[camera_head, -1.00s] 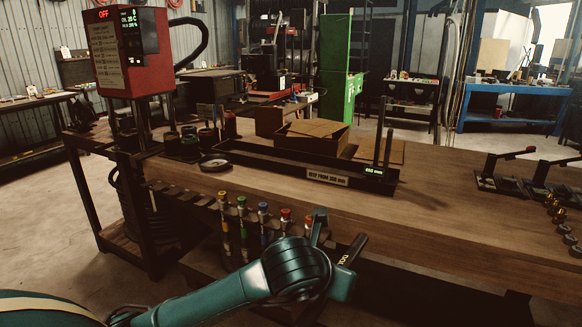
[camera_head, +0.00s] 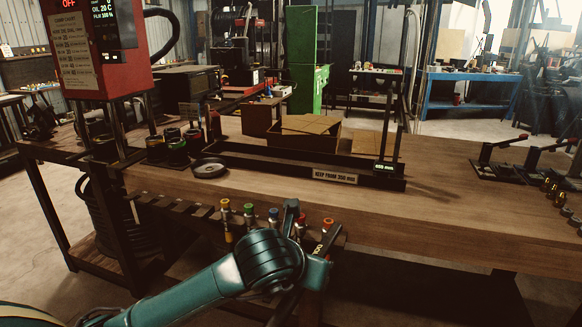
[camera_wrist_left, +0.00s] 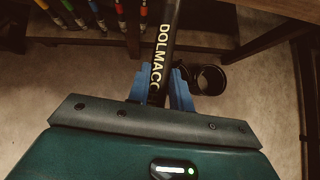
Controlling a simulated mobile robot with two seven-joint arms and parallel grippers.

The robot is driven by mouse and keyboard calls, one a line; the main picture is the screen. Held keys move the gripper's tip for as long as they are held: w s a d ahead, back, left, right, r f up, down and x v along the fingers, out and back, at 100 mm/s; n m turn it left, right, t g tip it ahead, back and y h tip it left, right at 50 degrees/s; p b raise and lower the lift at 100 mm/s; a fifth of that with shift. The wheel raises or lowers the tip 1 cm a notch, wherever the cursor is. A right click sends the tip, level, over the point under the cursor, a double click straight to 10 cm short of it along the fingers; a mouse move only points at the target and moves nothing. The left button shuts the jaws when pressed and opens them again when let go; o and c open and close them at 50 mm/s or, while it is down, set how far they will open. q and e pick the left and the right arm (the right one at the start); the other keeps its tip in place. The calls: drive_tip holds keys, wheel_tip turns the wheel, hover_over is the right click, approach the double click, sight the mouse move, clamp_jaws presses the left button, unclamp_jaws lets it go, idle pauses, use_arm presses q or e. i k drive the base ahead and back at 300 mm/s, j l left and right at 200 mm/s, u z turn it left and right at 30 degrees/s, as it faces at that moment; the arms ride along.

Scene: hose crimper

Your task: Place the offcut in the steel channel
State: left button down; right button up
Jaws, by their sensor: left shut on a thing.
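The offcut is a black hose piece with pale lettering (camera_wrist_left: 165,40), held upright in the left wrist view. In the head view its dark upper end (camera_head: 328,238) shows beside my left wrist, in front of the bench's front edge. My left gripper (camera_wrist_left: 160,92) is shut on it, with a blue finger on each side; in the head view the gripper (camera_head: 306,228) is partly hidden by my wrist. My right gripper is not in view.
Several colour-banded tools (camera_head: 250,215) hang along the bench's front edge, close to my left arm. A cardboard box (camera_head: 305,138) stands behind the channel. A round dish (camera_head: 209,168) sits at its left. Two upright posts (camera_head: 397,110) rise at its right end.

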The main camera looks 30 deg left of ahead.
sight(253, 165)
drive_tip(key=j, duration=0.7)
drive_tip(key=k+j+z, duration=0.1)
drive_tip(key=j, duration=1.3)
drive_tip(key=k+j+z, duration=0.1)
drive_tip(key=j, duration=0.6)
drive_tip(key=i, duration=1.45)
